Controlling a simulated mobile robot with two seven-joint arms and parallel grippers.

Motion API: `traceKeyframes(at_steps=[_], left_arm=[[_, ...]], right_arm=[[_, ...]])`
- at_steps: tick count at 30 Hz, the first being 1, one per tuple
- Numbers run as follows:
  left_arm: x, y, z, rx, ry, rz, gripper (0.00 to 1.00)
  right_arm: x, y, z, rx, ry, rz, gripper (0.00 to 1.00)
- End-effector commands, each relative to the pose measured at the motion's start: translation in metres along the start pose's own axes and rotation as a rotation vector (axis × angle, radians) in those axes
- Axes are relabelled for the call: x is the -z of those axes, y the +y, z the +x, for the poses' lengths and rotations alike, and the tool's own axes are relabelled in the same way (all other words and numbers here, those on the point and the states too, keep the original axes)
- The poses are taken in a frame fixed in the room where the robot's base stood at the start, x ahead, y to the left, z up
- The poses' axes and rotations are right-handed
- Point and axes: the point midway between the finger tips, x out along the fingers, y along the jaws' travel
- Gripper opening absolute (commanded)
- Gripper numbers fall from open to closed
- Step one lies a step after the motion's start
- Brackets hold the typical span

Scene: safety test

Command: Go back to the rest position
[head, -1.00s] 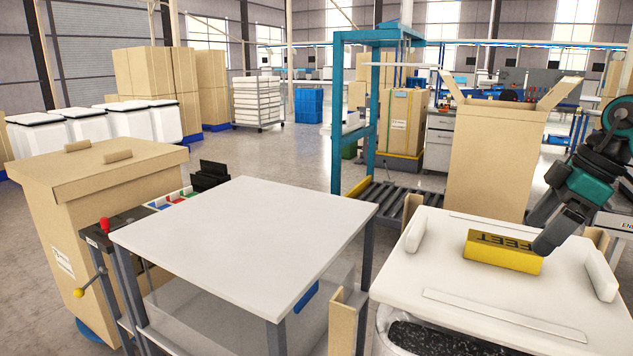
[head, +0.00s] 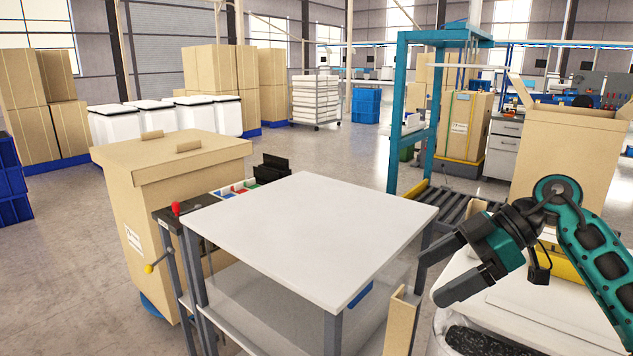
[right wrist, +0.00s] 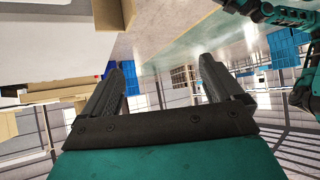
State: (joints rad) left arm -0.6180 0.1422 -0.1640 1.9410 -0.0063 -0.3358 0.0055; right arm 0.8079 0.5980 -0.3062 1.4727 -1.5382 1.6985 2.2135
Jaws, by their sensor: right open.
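My right gripper (head: 432,275) is in the lower right of the head view, its arm coming in from the right. Its fingers point left over the gap between the white table and the white-lidded bin. It is open, and the right wrist view shows its two fingers (right wrist: 160,70) apart with nothing between them. The yellow block (head: 565,265) lies on the white lid (head: 483,290), mostly hidden behind my right arm. My left gripper is not seen in the head view. Teal and black arm parts show at the right edge of the right wrist view.
A white table (head: 320,230) stands left of the right gripper, close to it. A lidded cardboard box (head: 175,215) is further left. An open carton (head: 565,160) stands behind my right arm. Open floor (head: 60,270) lies at the far left.

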Motion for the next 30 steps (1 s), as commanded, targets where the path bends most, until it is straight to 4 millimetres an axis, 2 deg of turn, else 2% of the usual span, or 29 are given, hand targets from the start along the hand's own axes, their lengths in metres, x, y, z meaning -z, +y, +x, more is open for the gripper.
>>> traceKeyframes(at_steps=[1,6,11,14,17,20,22,27,30], left_arm=[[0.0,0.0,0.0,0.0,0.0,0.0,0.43],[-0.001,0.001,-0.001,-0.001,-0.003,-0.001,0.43],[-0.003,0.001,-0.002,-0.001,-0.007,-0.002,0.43],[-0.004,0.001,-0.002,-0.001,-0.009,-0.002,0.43],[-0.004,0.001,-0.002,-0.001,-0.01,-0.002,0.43],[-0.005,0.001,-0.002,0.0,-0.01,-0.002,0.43],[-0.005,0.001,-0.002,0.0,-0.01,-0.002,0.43],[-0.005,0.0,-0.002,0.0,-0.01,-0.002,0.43],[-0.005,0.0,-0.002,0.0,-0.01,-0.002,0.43]], right_arm=[[-0.001,-0.004,0.013,0.002,0.072,-0.044,0.94],[0.003,-0.018,0.045,-0.07,0.362,-0.203,0.94],[-0.003,-0.028,0.062,-0.29,0.633,-0.278,0.94],[-0.02,-0.029,0.065,-0.49,0.728,-0.26,0.94],[-0.051,-0.03,0.066,-0.704,0.735,-0.193,0.94],[-0.097,-0.035,0.071,-0.897,0.649,-0.09,0.94],[-0.135,-0.045,0.077,-1.0,0.538,-0.007,0.94],[-0.221,-0.086,0.096,-1.095,0.218,0.17,0.94],[-0.26,-0.116,0.108,-1.075,0.053,0.244,0.94]])
